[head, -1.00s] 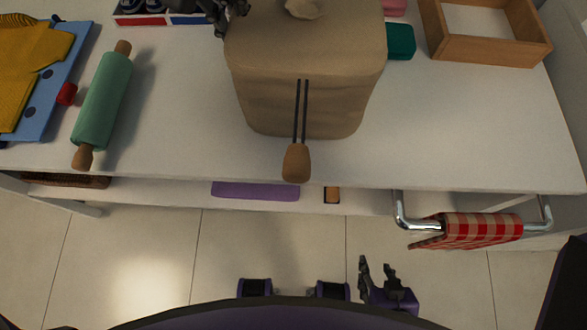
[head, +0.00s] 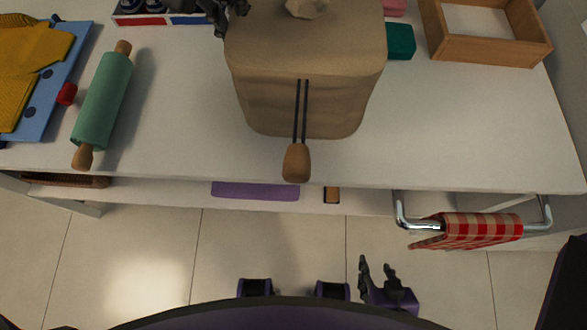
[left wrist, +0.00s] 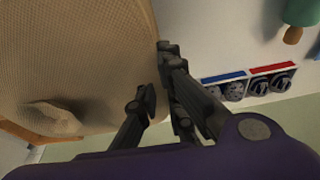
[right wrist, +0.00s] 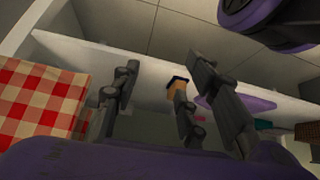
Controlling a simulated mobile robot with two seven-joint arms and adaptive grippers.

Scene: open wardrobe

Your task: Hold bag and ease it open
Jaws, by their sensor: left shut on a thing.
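The tan cloth bag (head: 300,105) stands upright near the front edge of the white surface. A pale lump (head: 305,8) sits on its top, and two dark cords with a wooden toggle (head: 297,163) hang down its front. My left gripper (head: 229,10) is at the bag's upper left edge. In the left wrist view the left gripper (left wrist: 156,75) has its fingers at the rim of the bag (left wrist: 70,50), shut on it. My right gripper (head: 377,268) is low in front of the furniture, away from the bag. Its fingers (right wrist: 165,66) are apart and empty.
A green rolling pin (head: 102,105), yellow cloth (head: 35,55) and blue board (head: 45,95) lie left. A wooden tray (head: 535,50) and teal block (head: 400,41) are right. A checked towel (head: 480,229) hangs on a front rail.

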